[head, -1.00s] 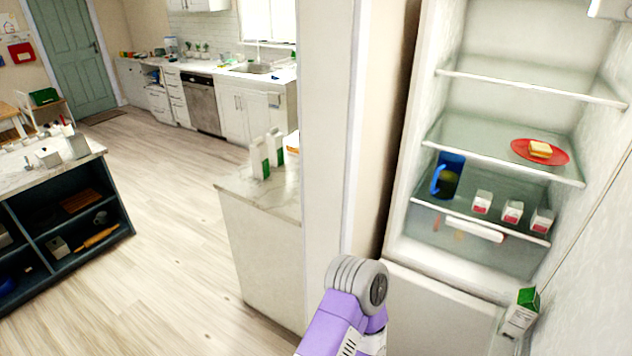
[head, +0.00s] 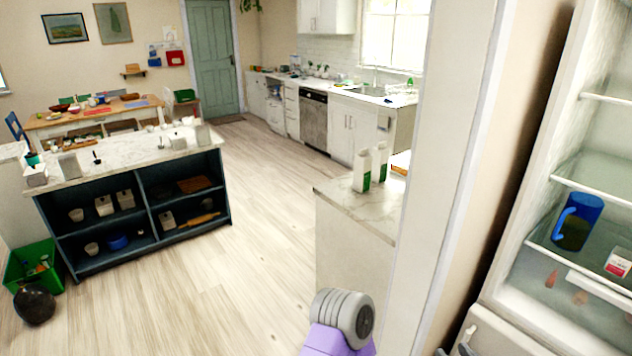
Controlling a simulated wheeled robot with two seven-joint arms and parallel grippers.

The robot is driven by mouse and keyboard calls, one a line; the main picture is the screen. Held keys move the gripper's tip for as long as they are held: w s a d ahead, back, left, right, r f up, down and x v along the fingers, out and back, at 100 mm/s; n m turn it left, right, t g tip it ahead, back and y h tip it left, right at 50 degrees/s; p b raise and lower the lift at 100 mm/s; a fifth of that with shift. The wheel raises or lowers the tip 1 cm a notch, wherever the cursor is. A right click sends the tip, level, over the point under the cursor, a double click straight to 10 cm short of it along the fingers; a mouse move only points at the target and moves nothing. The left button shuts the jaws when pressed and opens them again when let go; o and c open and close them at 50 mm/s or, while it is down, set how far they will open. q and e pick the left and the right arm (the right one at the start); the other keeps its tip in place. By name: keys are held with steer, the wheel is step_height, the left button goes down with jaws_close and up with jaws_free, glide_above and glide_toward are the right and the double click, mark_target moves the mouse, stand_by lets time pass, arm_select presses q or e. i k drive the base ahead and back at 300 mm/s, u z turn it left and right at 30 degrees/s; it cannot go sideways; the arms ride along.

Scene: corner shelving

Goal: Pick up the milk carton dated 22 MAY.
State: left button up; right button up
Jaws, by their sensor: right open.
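Two tall white cartons with green lower parts, the left one (head: 362,171) and the right one (head: 380,163), stand upright side by side on the marble-topped counter (head: 340,197). Their dates are too small to read. A smaller white carton with a red label (head: 619,262) stands on a fridge shelf at the right edge, partly cut off. My right gripper (head: 460,343) shows only in part at the bottom edge, in front of the fridge's lower front. It is open, apart from the cartons, with nothing visible in it. My left gripper is out of view.
A wall edge (head: 452,165) stands between the counter and the open fridge, which holds a blue jug (head: 577,222). A dark island (head: 152,235) with a marble top stands at left, a green crate (head: 30,268) beside it. The wooden floor (head: 255,240) between is clear.

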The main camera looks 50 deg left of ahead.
mark_target(362, 161)
steer(key=u, duration=2.1)
steer(key=i, duration=2.4)
steer(key=z, duration=2.75)
